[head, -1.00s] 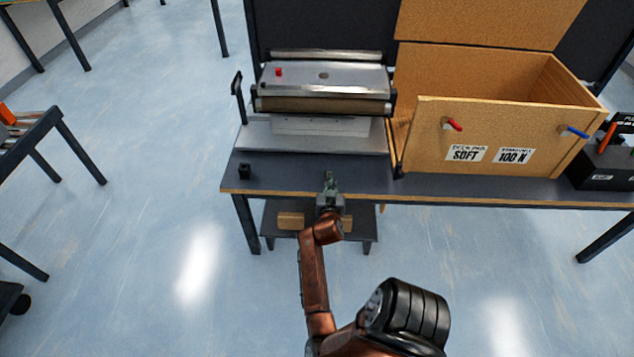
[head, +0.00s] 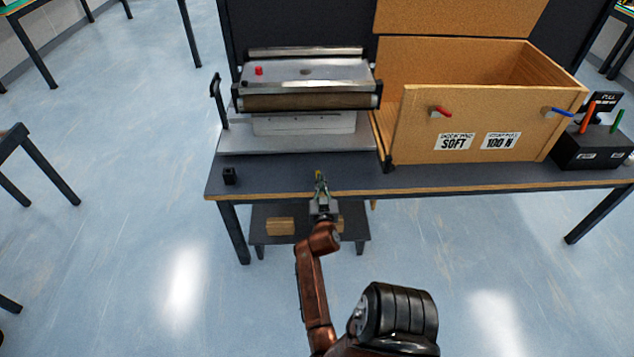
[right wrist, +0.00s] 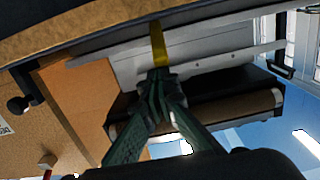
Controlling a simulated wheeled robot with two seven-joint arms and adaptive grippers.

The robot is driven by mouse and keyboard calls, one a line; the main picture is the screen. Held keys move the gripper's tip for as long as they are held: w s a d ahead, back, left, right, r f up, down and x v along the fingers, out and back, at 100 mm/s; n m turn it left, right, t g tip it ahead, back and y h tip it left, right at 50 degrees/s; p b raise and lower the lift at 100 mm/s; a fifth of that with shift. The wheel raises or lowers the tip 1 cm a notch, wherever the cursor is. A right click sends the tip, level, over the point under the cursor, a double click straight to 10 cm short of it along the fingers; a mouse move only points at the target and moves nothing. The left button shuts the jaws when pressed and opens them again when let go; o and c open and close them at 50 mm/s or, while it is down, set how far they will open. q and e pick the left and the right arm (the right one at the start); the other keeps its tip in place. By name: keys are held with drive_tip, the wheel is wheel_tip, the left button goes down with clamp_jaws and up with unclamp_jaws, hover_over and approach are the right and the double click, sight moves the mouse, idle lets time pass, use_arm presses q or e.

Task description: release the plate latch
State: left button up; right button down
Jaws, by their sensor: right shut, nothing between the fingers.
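The press-like machine (head: 306,98) stands at the back left of the table, with a pale plate (head: 303,123) under its roller. My right gripper (head: 320,180) is at the table's front edge, in front of the machine and apart from it. In the right wrist view its fingers (right wrist: 157,82) are closed together with nothing between them. A narrow yellow strip (right wrist: 158,42) shows just beyond the fingertips, against the pale plate. I cannot tell whether it is the latch or whether the fingers touch it. My left gripper is out of view.
A cork-coloured box (head: 470,110) with red and blue handles stands right of the machine. A black box with coloured levers (head: 592,148) is at the far right. A small black block (head: 229,176) sits at the table's left front. The tabletop (head: 270,175) before the machine is mostly clear.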

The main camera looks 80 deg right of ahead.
drive_tip(key=shift+f, duration=0.3)
wheel_tip(320, 180, up, 11)
drive_tip(key=shift+f, duration=0.2)
idle(0.3)
idle(0.5)
